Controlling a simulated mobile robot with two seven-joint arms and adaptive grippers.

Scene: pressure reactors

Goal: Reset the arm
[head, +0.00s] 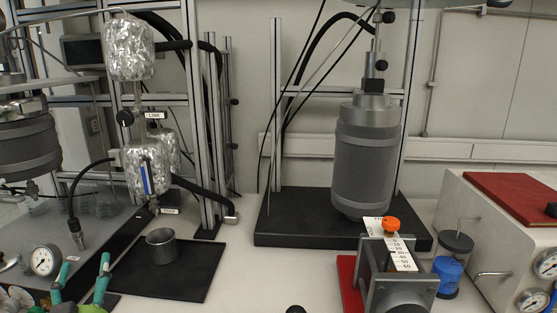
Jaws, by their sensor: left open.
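My left gripper (86,264) is low at the left edge of the head view. Its two teal fingers point up and stand apart, with nothing between them. It is near the front of the dark bench plate, left of a small metal cup (161,246) on a black mat (193,282). A pressure gauge (45,260) is just left of the fingers.
A grey cylindrical reactor (366,155) stands on a black base (299,225). Foil-wrapped vessels (129,48) hang on a metal frame at left. A metal clamp stand (394,277), a blue container (447,276) and a red-topped box (515,198) crowd the right. The front centre bench is mostly clear.

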